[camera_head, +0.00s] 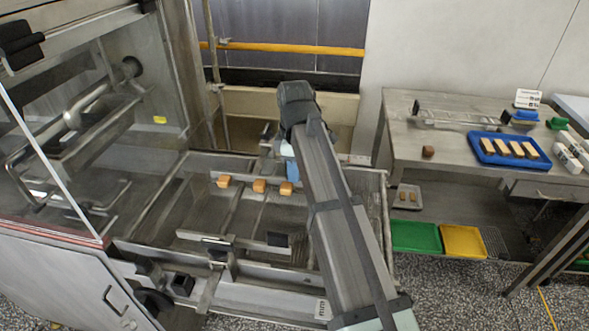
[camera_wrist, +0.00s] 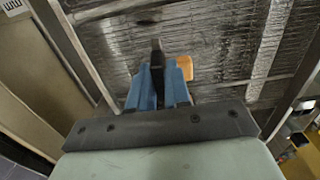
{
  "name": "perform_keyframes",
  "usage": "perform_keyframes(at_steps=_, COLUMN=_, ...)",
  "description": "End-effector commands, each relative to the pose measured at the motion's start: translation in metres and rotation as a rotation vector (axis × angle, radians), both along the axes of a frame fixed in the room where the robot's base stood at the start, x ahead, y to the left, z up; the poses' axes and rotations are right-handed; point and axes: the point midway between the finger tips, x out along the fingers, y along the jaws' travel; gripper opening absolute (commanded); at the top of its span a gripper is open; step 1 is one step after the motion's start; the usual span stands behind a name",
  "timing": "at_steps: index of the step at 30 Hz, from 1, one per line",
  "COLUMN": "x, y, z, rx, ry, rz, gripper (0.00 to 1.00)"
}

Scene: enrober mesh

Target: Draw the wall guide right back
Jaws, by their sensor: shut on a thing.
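The wall guide is most likely the far rail along the machine's mesh bed, of which a dark upright grip (camera_wrist: 157,50) shows in the wrist view. My gripper (camera_wrist: 158,85) has its blue fingers closed around this grip. In the head view my gripper (camera_head: 288,165) is over the far side of the bed, pointing down, and my arm hides most of what it holds. How far back the guide stands is hard to tell.
Several orange-brown blocks (camera_head: 259,186) sit in a row on the mesh, close to my gripper; one (camera_wrist: 185,67) shows just beside the fingers. A nearer rail with a black block (camera_head: 278,239) crosses the bed. A table with a blue tray (camera_head: 509,149) stands right.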

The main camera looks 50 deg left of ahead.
Motion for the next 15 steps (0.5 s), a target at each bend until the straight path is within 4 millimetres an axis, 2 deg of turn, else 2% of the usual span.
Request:
perform_keyframes(at_steps=10, x=0.001, y=0.001, z=0.0, rx=0.0, ry=0.0, rz=0.0, gripper=0.0)
perform_keyframes(at_steps=15, x=0.013, y=0.015, z=0.001, rx=0.0, ry=0.0, rz=-0.001, gripper=0.0)
